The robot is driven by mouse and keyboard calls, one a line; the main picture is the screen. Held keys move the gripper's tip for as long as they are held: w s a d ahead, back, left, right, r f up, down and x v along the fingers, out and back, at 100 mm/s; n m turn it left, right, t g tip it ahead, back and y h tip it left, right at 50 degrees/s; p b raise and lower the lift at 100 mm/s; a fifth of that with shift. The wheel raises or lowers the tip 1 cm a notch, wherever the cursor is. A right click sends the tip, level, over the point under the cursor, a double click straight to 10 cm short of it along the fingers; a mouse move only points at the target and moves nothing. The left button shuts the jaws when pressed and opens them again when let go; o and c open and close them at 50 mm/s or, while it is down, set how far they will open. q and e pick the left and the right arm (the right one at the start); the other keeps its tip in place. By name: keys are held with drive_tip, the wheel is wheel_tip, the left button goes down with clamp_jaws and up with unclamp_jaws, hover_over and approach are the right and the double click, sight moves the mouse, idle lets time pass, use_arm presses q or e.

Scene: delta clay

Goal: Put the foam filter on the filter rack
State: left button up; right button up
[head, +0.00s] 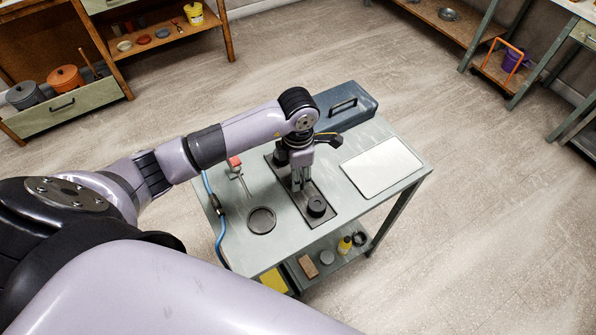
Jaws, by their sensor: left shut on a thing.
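My left gripper (298,186) points down over the small grey-green table, above a long dark plate that looks like the filter rack (324,218). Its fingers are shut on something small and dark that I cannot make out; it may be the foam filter. I cannot tell whether that thing touches the plate. A short black round piece (316,206) sits on the near end of the plate, just right of the fingertips. My wrist and gripper hide the plate's middle. My right gripper is not in view.
On the table (232,250) are a dark round disc (262,221), a red-topped item (235,163), a white panel (382,167) and a blue-grey toolbox (350,106). A blue hose (212,195) hangs at the left edge. A lower shelf holds small items.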

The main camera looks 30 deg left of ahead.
use_arm(q)
drive_tip(key=shift+f, duration=0.25)
drive_tip(key=o, duration=0.9)
drive_tip(key=shift+r, duration=0.15)
drive_tip(key=shift+o, duration=0.2)
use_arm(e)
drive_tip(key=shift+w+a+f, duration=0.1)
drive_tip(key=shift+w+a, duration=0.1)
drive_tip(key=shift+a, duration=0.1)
use_arm(q)
drive_tip(key=shift+r, duration=0.2)
drive_tip(key=shift+w+r, duration=0.1)
drive_tip(key=shift+r, duration=0.2)
wheel_tip(320, 180, up, 11)
drive_tip(key=b, duration=0.2)
drive_tip(key=shift+r, duration=0.15)
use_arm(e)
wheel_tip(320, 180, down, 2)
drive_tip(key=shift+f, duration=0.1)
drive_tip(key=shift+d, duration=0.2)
